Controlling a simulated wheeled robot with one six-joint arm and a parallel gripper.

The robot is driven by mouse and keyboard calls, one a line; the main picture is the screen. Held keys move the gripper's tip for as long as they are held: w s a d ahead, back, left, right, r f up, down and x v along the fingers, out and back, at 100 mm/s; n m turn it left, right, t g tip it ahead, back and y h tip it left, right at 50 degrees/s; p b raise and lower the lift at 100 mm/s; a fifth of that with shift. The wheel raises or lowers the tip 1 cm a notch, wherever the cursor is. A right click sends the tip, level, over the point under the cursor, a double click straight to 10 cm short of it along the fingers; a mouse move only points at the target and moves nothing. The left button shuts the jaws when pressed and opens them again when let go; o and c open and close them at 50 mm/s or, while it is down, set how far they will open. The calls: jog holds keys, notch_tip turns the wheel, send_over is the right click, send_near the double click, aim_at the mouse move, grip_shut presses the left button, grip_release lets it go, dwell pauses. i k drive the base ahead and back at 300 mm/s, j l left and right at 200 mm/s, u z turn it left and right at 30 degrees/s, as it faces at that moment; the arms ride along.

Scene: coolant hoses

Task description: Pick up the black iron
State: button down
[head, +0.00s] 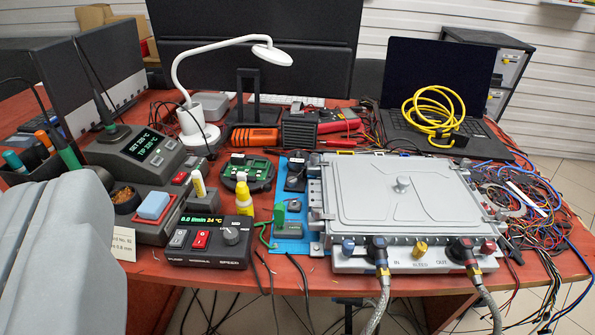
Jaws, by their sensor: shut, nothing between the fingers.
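A dark, slim handle (104,108) stands upright at the back of the grey soldering station (135,150) on the left of the table, and looks like the black iron. A thin black cable rises from near it. Its lower end is hidden behind or in the station, and I cannot tell how it is held. The station's display shows green text. My gripper's fingers do not show in this view, and nothing is seen held.
A large grey shape (55,260) blocks the lower left. A tool holder (30,165) with green and orange handles is beside the station. A pump box (208,243), yellow bottle (244,197), white lamp (200,125) and grey cold plate (400,195) with hoses crowd the table.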

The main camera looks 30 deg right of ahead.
aim_at(104, 113)
jog(key=i+j+z, duration=0.15)
jog(key=j, duration=0.25)
jog(key=i+j+z, duration=0.1)
jog(key=j, duration=0.3)
jog(key=i+j+z, duration=0.15)
jog(key=j, duration=0.3)
jog(key=i+j+z, duration=0.15)
jog(key=j, duration=0.25)
jog(key=k, duration=0.05)
